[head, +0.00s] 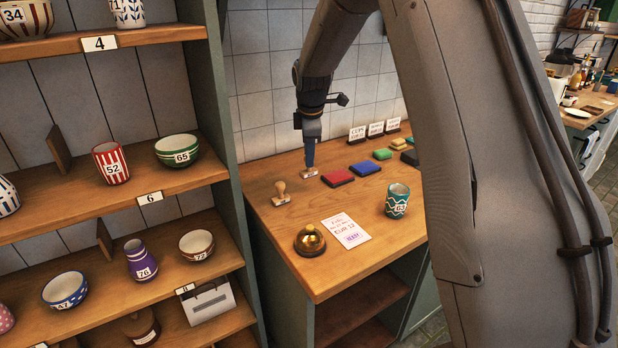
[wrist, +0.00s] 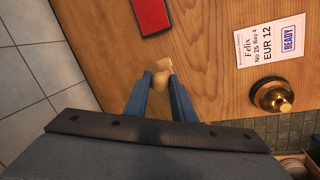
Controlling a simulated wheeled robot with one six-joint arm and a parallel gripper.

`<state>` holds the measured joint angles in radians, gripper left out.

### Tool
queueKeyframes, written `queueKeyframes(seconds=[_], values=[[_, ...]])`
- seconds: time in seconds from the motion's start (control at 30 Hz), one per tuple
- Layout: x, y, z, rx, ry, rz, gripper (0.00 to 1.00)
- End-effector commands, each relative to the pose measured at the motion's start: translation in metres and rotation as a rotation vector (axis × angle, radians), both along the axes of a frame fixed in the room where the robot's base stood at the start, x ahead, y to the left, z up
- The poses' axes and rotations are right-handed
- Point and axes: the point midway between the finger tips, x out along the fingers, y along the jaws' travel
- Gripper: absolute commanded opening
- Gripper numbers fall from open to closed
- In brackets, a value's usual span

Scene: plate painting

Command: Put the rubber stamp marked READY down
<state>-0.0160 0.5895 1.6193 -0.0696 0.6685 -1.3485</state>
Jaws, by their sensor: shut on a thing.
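My gripper (head: 310,150) points down over the wooden counter, between a second stamp and the red ink pad. Its blue fingers (wrist: 161,88) are shut on the round wooden knob of a rubber stamp (wrist: 160,80). This held stamp also shows in the head view (head: 311,173), upright and at or just above the counter top; I cannot tell if it touches. No word on it can be read. A second stamp (head: 281,193) with a wooden handle stands on the counter to the left. The order card (wrist: 270,45) bears a blue READY imprint.
Red (head: 337,177), blue (head: 364,167) and green (head: 382,154) pads lie right of the gripper. A brass bell (head: 310,241) and a teal cup (head: 397,201) flank the card. Small signs (head: 376,130) stand behind. Shelves of pottery (head: 110,190) rise at left.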

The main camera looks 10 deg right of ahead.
Motion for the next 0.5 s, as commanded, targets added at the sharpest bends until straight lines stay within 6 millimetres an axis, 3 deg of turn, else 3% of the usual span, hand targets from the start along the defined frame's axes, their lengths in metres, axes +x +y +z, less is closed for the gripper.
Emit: queueKeyframes(seconds=[0.5], values=[[-0.001, 0.000, -0.056, -0.001, 0.003, 0.001, 0.09]])
